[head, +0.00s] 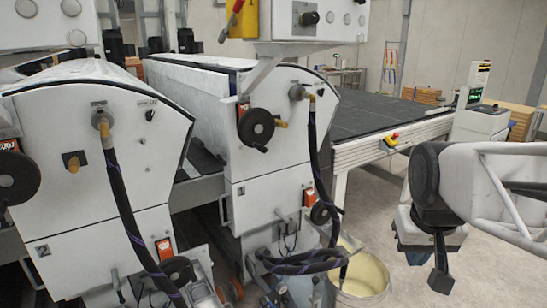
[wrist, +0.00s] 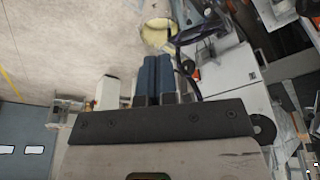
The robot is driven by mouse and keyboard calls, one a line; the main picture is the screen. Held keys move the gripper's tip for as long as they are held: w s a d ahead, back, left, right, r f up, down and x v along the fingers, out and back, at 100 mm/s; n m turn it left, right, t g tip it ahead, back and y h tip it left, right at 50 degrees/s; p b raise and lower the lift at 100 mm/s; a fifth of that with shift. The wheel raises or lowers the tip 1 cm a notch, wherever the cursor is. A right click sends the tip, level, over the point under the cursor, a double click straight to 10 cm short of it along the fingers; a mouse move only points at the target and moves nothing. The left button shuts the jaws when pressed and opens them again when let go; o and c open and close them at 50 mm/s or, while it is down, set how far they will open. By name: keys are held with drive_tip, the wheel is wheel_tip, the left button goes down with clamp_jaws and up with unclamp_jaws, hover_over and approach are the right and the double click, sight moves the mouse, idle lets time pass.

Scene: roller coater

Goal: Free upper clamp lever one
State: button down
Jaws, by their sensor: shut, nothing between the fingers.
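The roller coater shows two white end housings, the left one (head: 85,190) and the right one (head: 265,165). Small brass-coloured fittings show on their faces, one on the left housing (head: 73,162) and one beside the right handwheel (head: 280,124). I cannot tell which part is upper clamp lever one. My gripper (head: 441,280) hangs at the right of the head view, well apart from the housings. In the wrist view its two blue fingers (wrist: 154,75) are together, with nothing held.
Black handwheels, one on the right housing (head: 256,127), and dark hoses (head: 125,200) stick out from the machine. A bucket of pale yellow liquid (head: 362,277) stands on the floor between machine and gripper. A dark conveyor (head: 370,115) lies behind. Open floor surrounds my gripper.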

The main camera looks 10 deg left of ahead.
sight(224, 161)
drive_tip(key=w+a+r+n, duration=0.1)
drive_tip(key=w+a+r, duration=0.2)
drive_tip(key=w+a, duration=0.55)
drive_tip(key=w+a+r+n, duration=0.2)
drive_tip(key=w+a, duration=0.3)
drive_tip(key=w, duration=0.7)
drive_tip(key=w+a+r+n, duration=0.1)
drive_tip(key=w+a+r, duration=0.2)
drive_tip(key=w+a, duration=0.55)
drive_tip(key=w+a+f+n, duration=0.1)
drive_tip(key=w+a, duration=0.5)
drive_tip(key=a, duration=0.5)
drive_tip(key=w+a+f+n+t+y, duration=0.1)
drive_tip(key=w+a+f, duration=0.1)
drive_tip(key=w+a, duration=0.5)
drive_tip(key=w+a+f+n, duration=0.1)
drive_tip(key=w+a, duration=0.6)
drive_tip(key=a, duration=0.8)
drive_tip(key=shift+w+f+n+t, duration=0.25)
drive_tip(key=shift+f+n+t, duration=0.05)
drive_tip(key=shift+f, duration=0.4)
drive_tip(key=shift+f, duration=0.1)
drive_tip(key=x, duration=1.3)
drive_tip(key=shift+w+a+f, duration=0.15)
drive_tip(key=shift+a+f, duration=0.15)
drive_tip(key=shift+a, duration=0.05)
